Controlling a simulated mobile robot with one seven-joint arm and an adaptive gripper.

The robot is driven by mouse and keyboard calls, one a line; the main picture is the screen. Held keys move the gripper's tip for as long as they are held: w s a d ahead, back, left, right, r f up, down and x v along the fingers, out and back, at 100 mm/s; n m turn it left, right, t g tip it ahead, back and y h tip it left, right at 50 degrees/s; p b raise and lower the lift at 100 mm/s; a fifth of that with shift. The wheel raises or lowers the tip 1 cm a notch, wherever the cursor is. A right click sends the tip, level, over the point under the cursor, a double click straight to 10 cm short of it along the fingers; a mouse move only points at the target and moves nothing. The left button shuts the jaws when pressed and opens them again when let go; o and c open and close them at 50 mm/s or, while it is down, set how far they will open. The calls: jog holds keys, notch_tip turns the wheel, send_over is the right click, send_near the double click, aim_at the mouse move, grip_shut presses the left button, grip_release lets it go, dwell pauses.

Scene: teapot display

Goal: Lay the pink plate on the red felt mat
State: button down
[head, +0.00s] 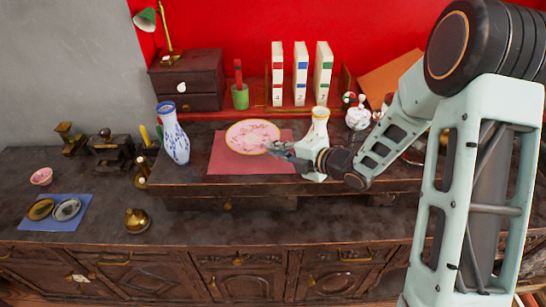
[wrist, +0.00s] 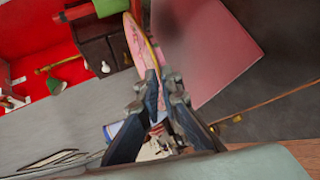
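The pink plate (head: 253,136), patterned and with a gold rim, shows in the head view over the back part of the red felt mat (head: 228,163). My gripper (head: 276,149) is at the plate's front right rim. In the wrist view the plate (wrist: 143,48) is nearly edge-on, its rim between the fingertips of my gripper (wrist: 161,85), which looks shut on it. The mat (wrist: 205,50) lies beside it there, with a gap, so the plate seems held above the mat. The exact height is hard to tell.
A blue-and-white vase (head: 173,133) stands left of the mat, a white vase (head: 318,130) close to its right. Behind are a green pot (head: 240,96) and several white books (head: 300,75). The front of the cabinet top is mostly clear, with a brass bell (head: 137,221).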

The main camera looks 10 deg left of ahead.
aim_at(273, 164)
jog(key=f, duration=0.2)
jog(key=shift+w+a+f, duration=0.2)
jog(key=shift+a+f, duration=0.05)
jog(key=shift+f, duration=0.6)
jog(key=shift+f+b, duration=0.2)
jog(key=shift+b, duration=0.1)
jog(key=c, duration=2.4)
grip_release()
jog(key=shift+r, duration=0.1)
jog(key=shift+r, duration=0.1)
jog(key=v, duration=1.2)
